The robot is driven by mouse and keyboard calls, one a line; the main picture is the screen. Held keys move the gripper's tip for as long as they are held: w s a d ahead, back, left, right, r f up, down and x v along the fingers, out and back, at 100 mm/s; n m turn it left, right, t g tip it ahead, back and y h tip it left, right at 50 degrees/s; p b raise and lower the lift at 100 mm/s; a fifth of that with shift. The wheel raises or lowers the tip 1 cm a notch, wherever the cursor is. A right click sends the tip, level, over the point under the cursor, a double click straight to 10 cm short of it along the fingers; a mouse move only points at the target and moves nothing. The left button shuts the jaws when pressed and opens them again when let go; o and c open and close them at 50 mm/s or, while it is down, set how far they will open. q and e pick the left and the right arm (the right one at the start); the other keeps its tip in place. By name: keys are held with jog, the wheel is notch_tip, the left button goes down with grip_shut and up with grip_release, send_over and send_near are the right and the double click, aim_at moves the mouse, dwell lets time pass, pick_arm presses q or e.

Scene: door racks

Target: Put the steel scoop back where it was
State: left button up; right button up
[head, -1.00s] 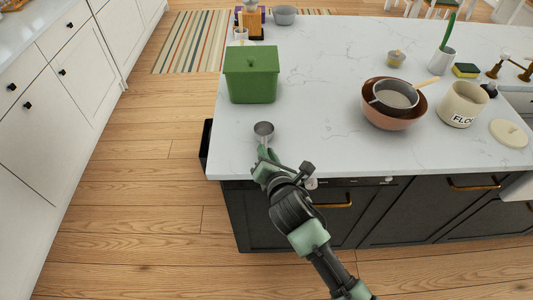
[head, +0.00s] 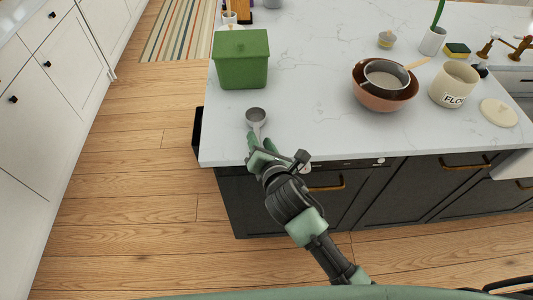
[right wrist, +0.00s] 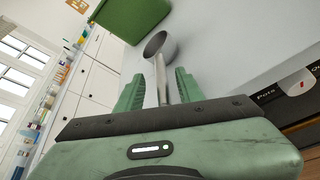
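The steel scoop (head: 256,115) lies on the white marble counter near its front left corner, its bowl away from me and its handle toward me. My right gripper (head: 274,150) is at the counter's front edge by the handle. In the right wrist view the scoop (right wrist: 160,48) has its handle between the two fingers of the open gripper (right wrist: 160,90), with gaps visible on both sides. My left gripper is not in view.
A green lidded bin (head: 241,60) stands behind the scoop. A copper bowl (head: 384,95) holding a dark sieve, a flour jar (head: 453,84) and a round lid (head: 498,112) stand to the right. The counter (head: 310,110) between scoop and bowl is clear.

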jog(key=v, duration=1)
jog(key=shift+s+b, duration=0.2)
jog(key=shift+b, duration=0.2)
jog(key=shift+r, duration=0.1)
jog(key=s+d+f+m+g+h, duration=0.15)
jog(key=f+m, duration=0.25)
jog(key=f, duration=0.7)
jog(key=s+d+f+m+g, duration=0.3)
jog(key=f+m, duration=0.1)
jog(key=f, duration=0.7)
jog(key=s+d+f+m+g, duration=0.2)
jog(key=d+f+m, duration=0.1)
jog(key=f, duration=0.8)
jog(key=s+d+f+m+g, duration=0.2)
jog(key=s+d+f+m, duration=0.2)
jog(key=s, duration=0.6)
jog(key=s+d+f+m+g+h, duration=0.1)
jog(key=s+d+f+m+g, duration=0.1)
jog(key=s+d+f+m, duration=0.2)
jog(key=s+d+f+m+g, duration=0.2)
jog(key=s+d+f+m, duration=0.2)
jog(key=s+f+m, duration=0.5)
jog(key=s+f, duration=0.4)
jog(key=s, duration=0.3)
jog(key=shift+d+m, duration=0.2)
jog(key=shift+m, duration=0.1)
